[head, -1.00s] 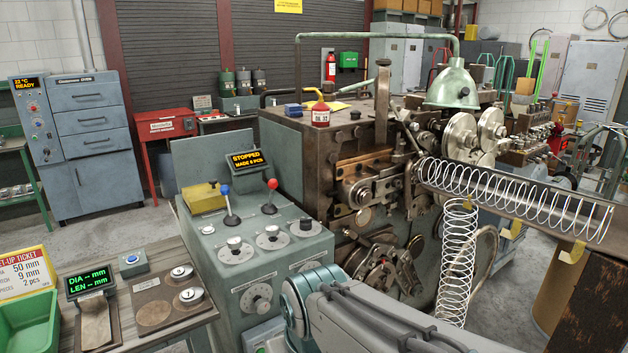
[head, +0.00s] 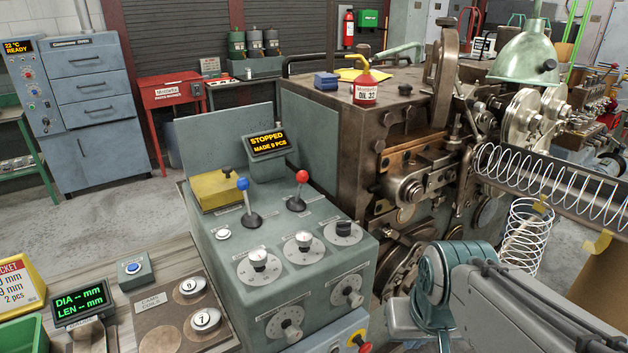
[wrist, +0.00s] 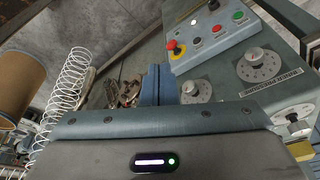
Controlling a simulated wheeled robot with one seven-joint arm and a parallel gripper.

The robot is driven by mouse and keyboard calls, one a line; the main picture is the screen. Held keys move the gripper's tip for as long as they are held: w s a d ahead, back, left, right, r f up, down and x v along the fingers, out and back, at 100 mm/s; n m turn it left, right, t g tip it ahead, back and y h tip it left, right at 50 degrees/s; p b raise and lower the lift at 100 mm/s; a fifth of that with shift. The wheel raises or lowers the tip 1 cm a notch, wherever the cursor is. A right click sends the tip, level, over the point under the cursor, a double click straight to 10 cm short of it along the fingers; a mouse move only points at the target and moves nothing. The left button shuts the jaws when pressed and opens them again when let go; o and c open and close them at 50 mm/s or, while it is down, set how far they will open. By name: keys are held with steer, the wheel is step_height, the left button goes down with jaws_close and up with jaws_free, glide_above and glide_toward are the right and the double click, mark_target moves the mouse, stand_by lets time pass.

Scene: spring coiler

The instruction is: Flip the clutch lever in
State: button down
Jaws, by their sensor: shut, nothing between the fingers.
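Two levers stand on top of the grey-green control cabinet in the head view: a blue-knobbed lever (head: 246,203) and a red-knobbed lever (head: 299,190). Neither shows a readable label, so I cannot tell which is the clutch lever. The blue knob leans slightly left and the red one slightly right. In the wrist view my gripper (wrist: 158,84) is shut and empty, its blue fingers pointing toward the cabinet's front side. In the head view my arm is at the lower right, in front of the cabinet, and the fingertips are hidden. My gripper is apart from both levers.
The wrist view shows a button box (wrist: 208,38) with a red knob and a pressure dial (wrist: 260,65). A display (head: 268,142) reads STOPPED behind the levers. A yellow block (head: 216,190) lies left of them. A wire spring (head: 560,185) lies on the right-hand trough.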

steer(key=w+a+f+m+t+b, duration=0.25)
steer(key=w+m+t, duration=0.5)
steer(key=w, duration=0.95)
steer(key=w+a+r+m+t+y+b, duration=0.1)
steer(key=a+r+m+t+y, duration=0.1)
steer(key=a, duration=0.1)
steer(key=w+a+r+m+t+y+b, duration=0.1)
steer(key=w+a+t+y, duration=0.1)
steer(key=a+t, duration=0.1)
steer(key=w+a+r+m+t+y+b, duration=0.1)
steer(key=a+r+m+t+y, duration=0.1)
steer(key=a, duration=0.1)
steer(key=shift+w+r+m+y, duration=0.3)
steer(key=shift+m+y, duration=0.05)
steer(key=shift+y, duration=0.05)
steer(key=shift+s+a+r+m+t+y, duration=0.1)
steer(key=shift+a+r+m+t+y, duration=0.2)
steer(key=shift+r+y, duration=0.2)
